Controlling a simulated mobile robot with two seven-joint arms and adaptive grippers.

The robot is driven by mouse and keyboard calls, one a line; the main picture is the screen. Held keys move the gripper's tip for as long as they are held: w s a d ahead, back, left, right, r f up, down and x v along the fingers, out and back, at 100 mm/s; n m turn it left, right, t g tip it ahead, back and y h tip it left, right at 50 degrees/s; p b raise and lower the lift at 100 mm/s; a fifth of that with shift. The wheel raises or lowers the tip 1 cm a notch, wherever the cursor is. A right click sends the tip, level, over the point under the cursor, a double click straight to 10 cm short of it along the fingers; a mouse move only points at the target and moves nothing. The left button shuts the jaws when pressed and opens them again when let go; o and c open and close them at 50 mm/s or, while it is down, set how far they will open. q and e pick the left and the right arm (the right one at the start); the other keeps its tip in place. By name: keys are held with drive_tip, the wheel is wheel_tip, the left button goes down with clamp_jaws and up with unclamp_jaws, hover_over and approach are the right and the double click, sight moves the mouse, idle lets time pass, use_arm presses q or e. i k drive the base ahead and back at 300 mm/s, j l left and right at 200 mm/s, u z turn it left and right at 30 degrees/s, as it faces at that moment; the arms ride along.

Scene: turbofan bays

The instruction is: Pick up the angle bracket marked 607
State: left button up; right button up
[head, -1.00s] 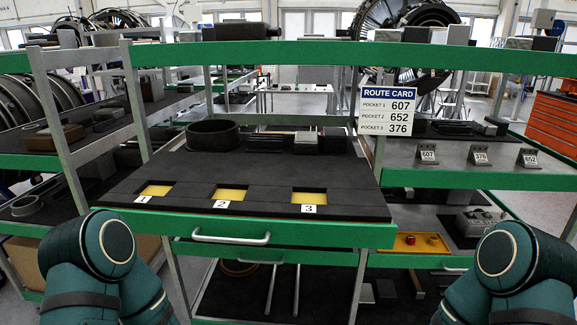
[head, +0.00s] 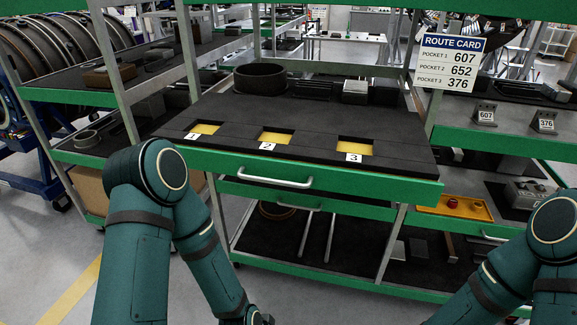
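The angle bracket marked 607 (head: 485,114) stands upright on the grey shelf at the right, below the route card (head: 449,63). My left arm reaches down at the lower left, and only a dark part of my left gripper (head: 258,319) shows at the bottom edge, far from the bracket. Its fingers are cut off. My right arm is at the lower right, its gripper out of view.
A dark foam tray (head: 300,108) with three yellow-bottomed pockets, numbered 1 to 3, sits above a green drawer front (head: 300,172). A black ring (head: 260,76) lies at its back. A yellow tray (head: 455,207) with a red part is on the lower right shelf.

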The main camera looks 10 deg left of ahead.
sight(483, 113)
drive_tip(key=i+l+z, duration=0.1)
drive_tip(key=z, duration=0.45)
drive_tip(key=i+l+z, duration=0.25)
drive_tip(key=z, duration=0.15)
drive_tip(key=i+l+z, duration=0.15)
drive_tip(key=i+z, duration=0.2)
drive_tip(key=i+l+z, duration=0.1)
drive_tip(key=i+z, duration=0.15)
drive_tip(key=z, duration=0.15)
